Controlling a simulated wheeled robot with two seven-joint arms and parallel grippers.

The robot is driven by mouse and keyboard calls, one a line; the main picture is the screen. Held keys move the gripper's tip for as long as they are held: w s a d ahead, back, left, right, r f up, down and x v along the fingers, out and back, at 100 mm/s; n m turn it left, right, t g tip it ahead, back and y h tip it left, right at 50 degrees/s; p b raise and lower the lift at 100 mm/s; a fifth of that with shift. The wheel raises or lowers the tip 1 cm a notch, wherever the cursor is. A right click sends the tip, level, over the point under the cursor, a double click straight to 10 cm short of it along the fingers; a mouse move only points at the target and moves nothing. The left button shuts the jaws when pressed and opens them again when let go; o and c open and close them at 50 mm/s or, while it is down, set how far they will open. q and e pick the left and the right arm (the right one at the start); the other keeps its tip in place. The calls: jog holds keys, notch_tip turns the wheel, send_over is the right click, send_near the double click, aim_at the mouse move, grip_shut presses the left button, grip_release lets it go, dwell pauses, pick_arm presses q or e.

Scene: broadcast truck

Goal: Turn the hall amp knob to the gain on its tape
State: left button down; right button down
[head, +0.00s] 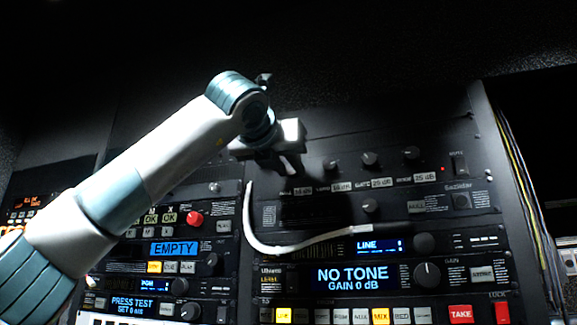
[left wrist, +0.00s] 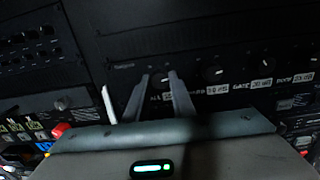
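The amp panel (head: 455,140) is black, with a row of dark knobs above white tape labels. My left gripper (head: 290,168) is at the left end of this row and hides the leftmost knob in the head view. In the left wrist view that knob (left wrist: 160,77) shows between the tips of my left gripper (left wrist: 159,75). The tape (left wrist: 164,96) under it is partly covered by a finger; its letters look like "ALL", and its value is not readable. I cannot tell whether the fingers touch the knob. My right gripper is not in view.
Other knobs (head: 370,159) follow to the right, with tapes reading about 16 dB and 25 dB. Below, a display (head: 352,278) reads "NO TONE GAIN 0 dB" beside a large knob (head: 427,273). A white cable (head: 290,248) loops across the rack under my gripper.

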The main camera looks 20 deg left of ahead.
pick_arm(q)
jog(key=n+b, duration=0.2)
jog(key=b, duration=0.1)
jog(key=shift+f, duration=0.2)
jog(key=n+b, duration=0.2)
jog(key=shift+n, duration=0.4)
jog(key=shift+n+b, duration=0.75)
jog(key=shift+n, duration=0.15)
jog(key=n+b, duration=0.2)
jog(key=n, duration=0.2)
jog(key=shift+r+n, duration=0.15)
jog(key=shift+n, duration=0.15)
jog(key=shift+r+n+h+b, duration=0.15)
jog(key=shift+n+b, duration=0.2)
jog(key=shift+n, duration=0.75)
jog(key=shift+n+h+b, duration=0.15)
jog(key=shift+n+b, duration=0.15)
jog(key=shift+n, duration=0.8)
